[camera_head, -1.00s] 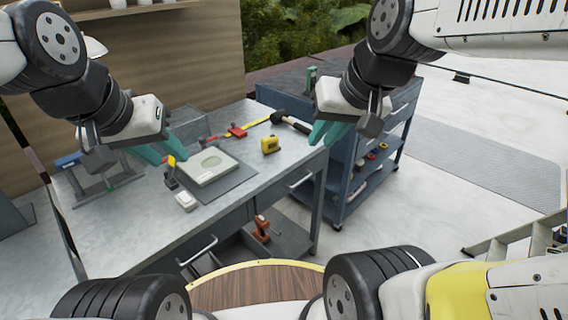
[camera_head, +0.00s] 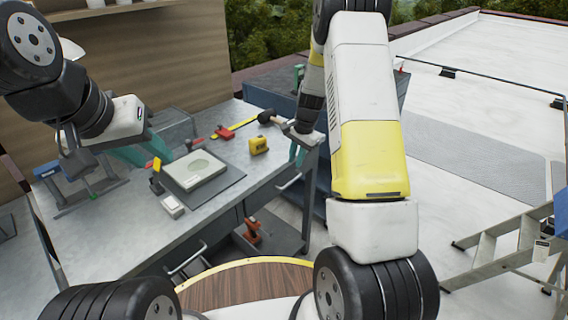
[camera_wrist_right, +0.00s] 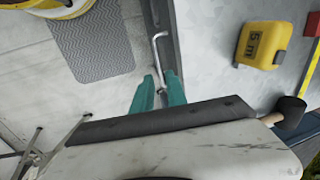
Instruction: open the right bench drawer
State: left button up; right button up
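The right bench drawer (camera_head: 266,203) is a dark blue-grey front under the metal bench top, and it looks closed. Its silver bar handle (camera_head: 290,183) also shows in the right wrist view (camera_wrist_right: 154,52). My right gripper (camera_head: 296,152) is over the bench's right front edge, just above the handle in the head view. In the right wrist view its teal fingers (camera_wrist_right: 159,88) are apart, with the handle's near end between or just beyond the tips; contact cannot be told. My left gripper (camera_head: 146,152) is open and empty above the bench's left part.
A yellow tape measure (camera_head: 258,145), a black-headed mallet (camera_head: 268,116) and a pale plate (camera_head: 195,169) lie on the bench. A blue cart (camera_head: 262,94) stands behind the right end. A stepladder (camera_head: 500,245) stands at right.

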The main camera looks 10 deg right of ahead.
aim_at(292, 180)
jog(key=f, duration=0.3)
jog(key=w+f, duration=0.1)
jog(key=f, duration=0.5)
jog(key=shift+w+a+f, duration=0.1)
jog(key=shift+w+a, duration=0.1)
jog(key=shift+a, duration=0.15)
jog(key=shift+c, duration=0.2)
grip_shut()
dwell(0.8)
